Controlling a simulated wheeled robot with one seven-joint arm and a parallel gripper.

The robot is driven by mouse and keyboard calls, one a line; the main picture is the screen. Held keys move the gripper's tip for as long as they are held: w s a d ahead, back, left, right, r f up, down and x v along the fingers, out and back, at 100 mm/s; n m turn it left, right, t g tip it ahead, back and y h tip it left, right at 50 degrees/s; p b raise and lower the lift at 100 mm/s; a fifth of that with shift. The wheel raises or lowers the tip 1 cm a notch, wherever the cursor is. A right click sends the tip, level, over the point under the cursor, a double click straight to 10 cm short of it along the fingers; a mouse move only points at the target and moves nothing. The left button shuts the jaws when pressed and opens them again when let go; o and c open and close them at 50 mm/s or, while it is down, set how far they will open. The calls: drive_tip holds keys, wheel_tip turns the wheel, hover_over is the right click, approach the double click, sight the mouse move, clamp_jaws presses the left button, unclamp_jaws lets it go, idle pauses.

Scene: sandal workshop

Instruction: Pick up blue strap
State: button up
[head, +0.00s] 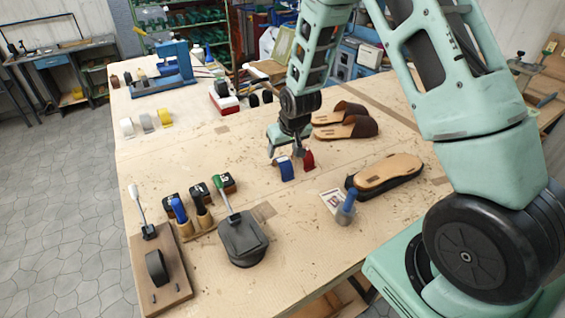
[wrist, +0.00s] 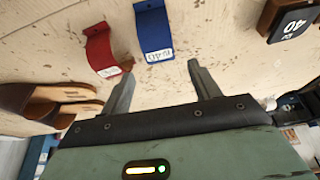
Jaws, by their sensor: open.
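The blue strap (head: 286,169) stands on the wooden workbench beneath my gripper in the head view.
Brown sandals (head: 348,125) lie behind and right of the straps. A black-based lever tool (head: 242,240) sits in front. White, grey and yellow straps (head: 146,122) stand at the left.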

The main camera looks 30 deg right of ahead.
drive_tip(key=shift+p+x, duration=1.6)
drive_tip(key=shift+x, duration=1.3)
drive_tip(key=shift+a, duration=0.1)
drive_tip(key=c, duration=0.9)
